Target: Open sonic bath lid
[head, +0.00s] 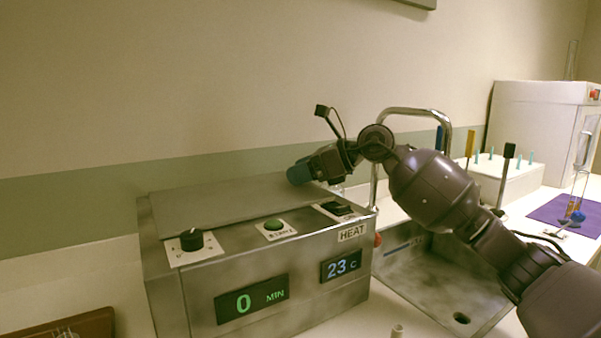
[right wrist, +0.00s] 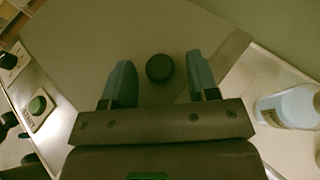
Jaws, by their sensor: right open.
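The sonic bath (head: 205,285) is a metal box with a green "0 MIN" display and a "23 C" display. Its flat grey lid (head: 225,202) lies shut on top, and it fills much of the right wrist view (right wrist: 95,45). A dark round knob (right wrist: 160,68) stands on the lid; in the head view the knob is hidden. My right gripper (head: 299,174) is over the right part of the lid. In the right wrist view the gripper (right wrist: 154,85) is open, with one blue finger on each side of the knob. My left gripper is not in view.
A black dial (head: 191,240) and a green button (head: 274,225) sit on the bath's front top edge. A metal sink (head: 425,280) with a curved tap (head: 420,113) is to the right. A white labelled bottle (right wrist: 290,107) stands beside the bath.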

